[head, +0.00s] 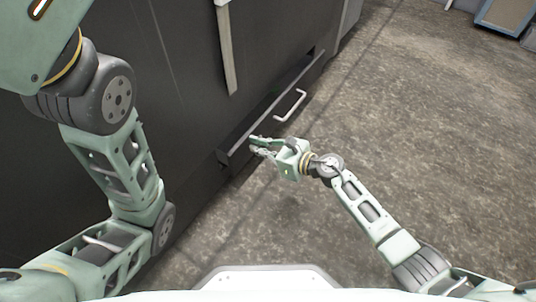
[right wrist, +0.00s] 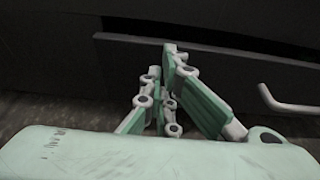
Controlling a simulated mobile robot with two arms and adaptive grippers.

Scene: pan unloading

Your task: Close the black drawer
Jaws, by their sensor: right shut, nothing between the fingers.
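The black drawer (head: 236,155) is low in the black cabinet front and stands a little out from it in the head view. Its light bar handle (head: 290,105) sticks out from the drawer front. In the right wrist view the drawer front (right wrist: 230,65) spans the frame behind the fingers, with the handle (right wrist: 285,104) at the right. My right gripper (head: 252,146) is shut and empty, close to the drawer's near end, left of the handle. It also shows in the right wrist view (right wrist: 170,60); contact with the drawer cannot be told. My left gripper is out of view.
The black cabinet (head: 160,60) fills the upper left, with a long pale vertical handle (head: 227,50) above the drawer. The grey floor (head: 430,130) to the right is open. A blue-framed panel (head: 508,15) lies at the far upper right.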

